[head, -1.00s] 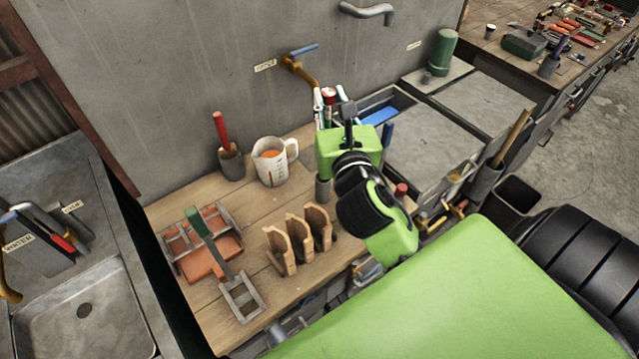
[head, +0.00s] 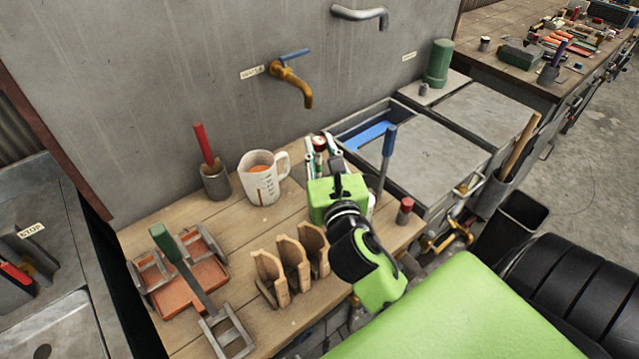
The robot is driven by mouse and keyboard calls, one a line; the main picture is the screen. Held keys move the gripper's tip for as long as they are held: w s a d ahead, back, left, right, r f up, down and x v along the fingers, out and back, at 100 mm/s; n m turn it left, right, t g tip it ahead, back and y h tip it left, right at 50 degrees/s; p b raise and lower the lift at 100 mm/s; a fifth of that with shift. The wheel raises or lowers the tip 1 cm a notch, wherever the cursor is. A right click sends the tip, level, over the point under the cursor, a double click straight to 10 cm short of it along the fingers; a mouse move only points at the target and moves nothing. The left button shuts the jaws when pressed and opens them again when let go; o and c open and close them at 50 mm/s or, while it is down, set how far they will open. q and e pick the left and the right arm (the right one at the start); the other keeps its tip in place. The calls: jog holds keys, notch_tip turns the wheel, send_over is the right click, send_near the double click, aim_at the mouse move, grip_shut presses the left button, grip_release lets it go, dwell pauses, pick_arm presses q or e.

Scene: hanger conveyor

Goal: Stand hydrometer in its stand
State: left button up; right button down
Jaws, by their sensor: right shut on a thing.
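My right gripper (head: 322,152) is over the back right of the wooden bench, its green body nearest me. It is shut on a slim thing with a dark red top (head: 319,143), which looks like the hydrometer. Most of that thing is hidden behind the gripper, so I cannot tell whether its lower end touches anything. I cannot single out the hydrometer's stand for sure; part of the bench behind the gripper is hidden. My left gripper is not in view.
On the bench (head: 222,226) are a grey cup (head: 215,182) with a red-handled tool, a measuring jug (head: 262,183), a slotted wooden rack (head: 291,268) and a red tray (head: 185,290). A blue-handled tool (head: 388,141) and red-topped item (head: 405,205) stand right of the gripper.

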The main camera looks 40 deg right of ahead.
jog(key=shift+f+b, duration=0.7)
jog(key=shift+f, duration=2.35)
jog(key=shift+f, duration=0.15)
jog(key=c, duration=2.1)
grip_release()
jog(key=b, duration=0.4)
send_near(319, 167)
jog(key=shift+v, duration=1.6)
